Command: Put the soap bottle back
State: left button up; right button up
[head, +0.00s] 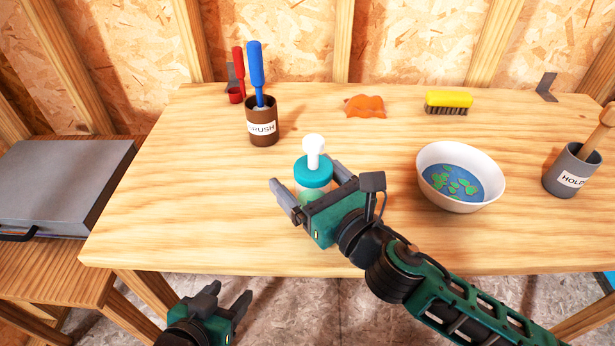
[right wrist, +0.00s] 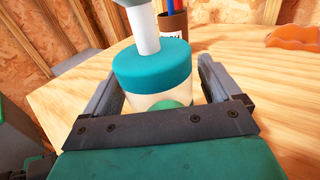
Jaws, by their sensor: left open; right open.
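The soap bottle (head: 313,172) stands upright on the wooden table (head: 220,210), with a teal cap, a white pump and a clear body with some green in it. My right gripper (head: 305,190) is open, with its fingers on either side of the bottle. In the right wrist view the bottle (right wrist: 152,72) is between the two fingers; its lower body is hidden by the gripper, and I cannot tell whether the fingers touch it. My left gripper (head: 228,302) is open and empty, low in front of the table's front edge.
An orange cloth (head: 365,107) and a yellow brush (head: 448,99) lie at the back. A white bowl (head: 428,187) and a grey holder (head: 568,182) stand at right. A grey case (head: 60,180) is at left.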

jog(key=shift+r, duration=0.25)
jog(key=v, duration=1)
jog(key=shift+s+d+f, duration=0.1)
jog(key=shift+f, duration=0.1)
jog(key=shift+b+v, duration=0.35)
jog(key=shift+v, duration=0.5)
jog(key=shift+r, duration=0.15)
